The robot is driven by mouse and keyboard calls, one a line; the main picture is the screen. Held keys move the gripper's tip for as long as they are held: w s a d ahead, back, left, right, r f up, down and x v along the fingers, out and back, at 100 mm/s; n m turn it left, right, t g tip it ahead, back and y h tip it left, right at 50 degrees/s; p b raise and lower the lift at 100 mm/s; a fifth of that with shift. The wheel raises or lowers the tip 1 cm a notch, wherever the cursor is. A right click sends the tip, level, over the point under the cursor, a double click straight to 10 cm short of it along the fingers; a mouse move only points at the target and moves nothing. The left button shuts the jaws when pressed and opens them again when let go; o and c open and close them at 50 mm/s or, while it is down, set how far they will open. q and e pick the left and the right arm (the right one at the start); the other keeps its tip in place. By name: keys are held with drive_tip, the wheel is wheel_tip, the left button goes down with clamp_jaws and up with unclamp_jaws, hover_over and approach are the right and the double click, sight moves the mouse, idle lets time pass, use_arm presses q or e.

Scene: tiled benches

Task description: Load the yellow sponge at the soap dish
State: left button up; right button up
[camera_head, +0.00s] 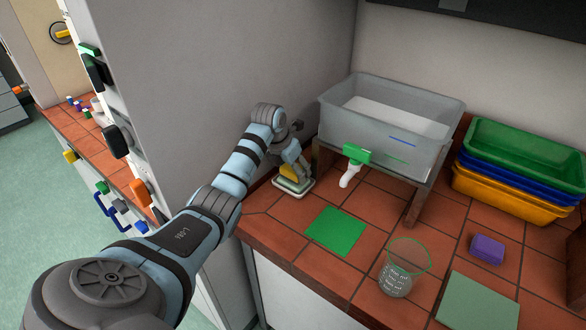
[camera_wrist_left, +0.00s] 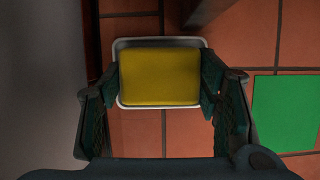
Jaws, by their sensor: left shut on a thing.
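The yellow sponge (camera_wrist_left: 160,77) is between the two fingers of my left gripper (camera_wrist_left: 160,88), which is shut on it. In the head view the sponge (camera_head: 291,172) shows low over the white soap dish (camera_head: 293,187), near the wall's corner. In the left wrist view the dish's pale rim (camera_wrist_left: 160,42) shows around the sponge. Whether the sponge touches the dish floor cannot be told. In the head view my left gripper (camera_head: 293,168) points down at the dish. My right gripper is not in view.
A grey tank (camera_head: 385,115) on a stand with a white tap is just right of the dish. A green square (camera_head: 336,231), a glass beaker (camera_head: 401,268), a purple sponge (camera_head: 487,248), a pale green mat (camera_head: 478,302) and stacked trays (camera_head: 520,155) occupy the bench. A grey wall rises at left.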

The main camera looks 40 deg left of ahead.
use_arm(q)
drive_tip(key=shift+f, duration=0.45)
idle(1.2)
wheel_tip(320, 180, up, 7)
drive_tip(key=p, duration=0.6)
drive_tip(key=shift+r, duration=0.1)
